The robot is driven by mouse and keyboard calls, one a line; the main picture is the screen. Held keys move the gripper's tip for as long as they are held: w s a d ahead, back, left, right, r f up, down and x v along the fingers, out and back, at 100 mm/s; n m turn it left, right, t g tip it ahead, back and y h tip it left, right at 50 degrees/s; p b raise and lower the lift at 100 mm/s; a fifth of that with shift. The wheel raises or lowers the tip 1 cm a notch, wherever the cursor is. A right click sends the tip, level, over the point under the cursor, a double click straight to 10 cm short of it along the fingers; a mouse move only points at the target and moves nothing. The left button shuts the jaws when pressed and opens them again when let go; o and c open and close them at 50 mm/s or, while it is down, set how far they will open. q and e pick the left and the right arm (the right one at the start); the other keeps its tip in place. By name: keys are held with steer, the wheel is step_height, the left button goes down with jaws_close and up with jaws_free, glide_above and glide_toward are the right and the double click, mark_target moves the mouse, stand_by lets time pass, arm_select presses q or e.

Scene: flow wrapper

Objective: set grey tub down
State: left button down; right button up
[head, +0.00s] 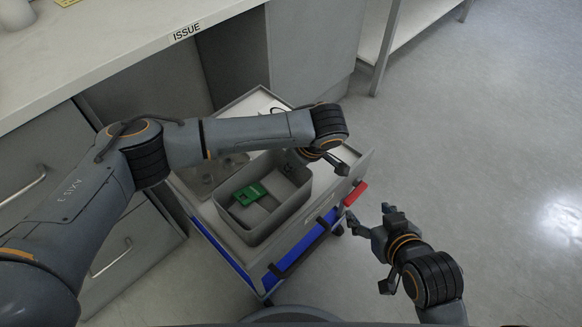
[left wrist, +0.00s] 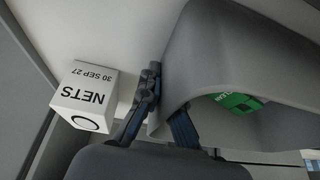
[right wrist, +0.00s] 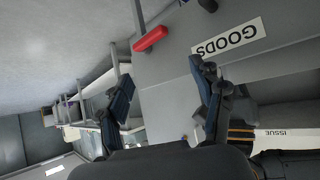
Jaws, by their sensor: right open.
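The grey tub (head: 247,236) is an open box over the drawer of a cart, with a green packet (head: 250,194) inside. My left gripper (head: 300,158) is at the tub's far right wall. In the left wrist view, my left gripper's fingers (left wrist: 165,108) lie on either side of the wall of the tub (left wrist: 205,60), closed on it. I cannot tell whether the tub's base touches the surface below. My right gripper (head: 368,252) is open and empty, right of the cart; it also shows in the right wrist view (right wrist: 163,78).
A white box marked NETS (left wrist: 88,97) stands beside the tub. Clear items (head: 203,180) lie left of the tub. The counter marked ISSUE (head: 110,50) is behind. Floor at right is clear.

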arm_select(q)
steer(key=shift+f, duration=0.15)
steer(key=c, duration=1.5)
jaws_free()
